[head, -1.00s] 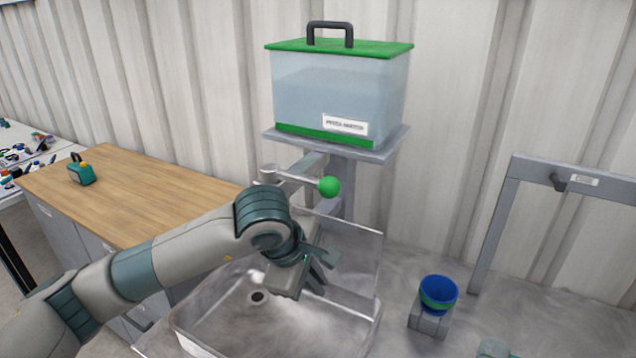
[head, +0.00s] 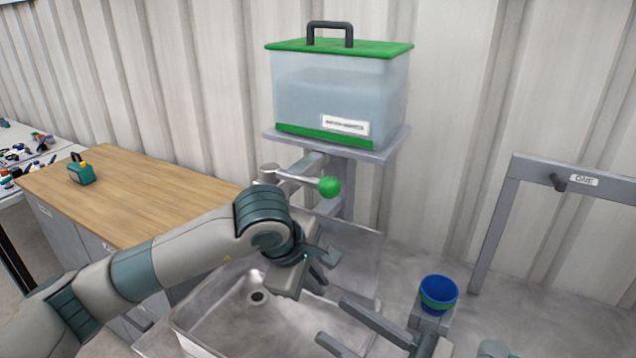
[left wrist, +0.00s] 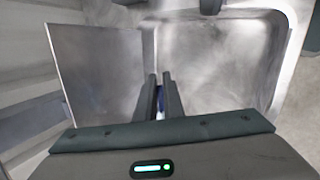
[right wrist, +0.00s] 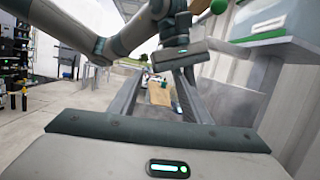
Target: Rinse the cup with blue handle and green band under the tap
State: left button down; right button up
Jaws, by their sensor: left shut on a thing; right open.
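A blue cup with a green band (head: 438,293) stands upright on a grey block at the right; I see no handle on it. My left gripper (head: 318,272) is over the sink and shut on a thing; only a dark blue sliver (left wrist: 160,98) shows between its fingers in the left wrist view. I cannot tell what the thing is. My right gripper (head: 330,320) is open and empty at the sink's front right, left of the cup. A green ball (head: 329,187) sits on the end of a grey rod below the water tank (head: 340,95).
A wooden counter (head: 130,190) with a small green item (head: 82,174) stands at the left. A grey frame (head: 495,225) with a peg stands at the right.

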jog(key=w+d+r+n, duration=0.2)
jog(key=w+r+n, duration=0.1)
jog(key=n, duration=0.6)
jog(key=n+g+y, duration=0.2)
jog(key=n+y, duration=0.1)
jog(key=n, duration=2.7)
send_near(317, 180)
jog(key=shift+s+d+f, duration=0.5)
jog(key=shift+d+f, duration=0.2)
jog(key=shift+d, duration=0.1)
jog(key=shift+w+a+r, duration=0.1)
jog(key=shift+a, duration=0.05)
jog(key=shift+x, duration=5.8)
grip_shut()
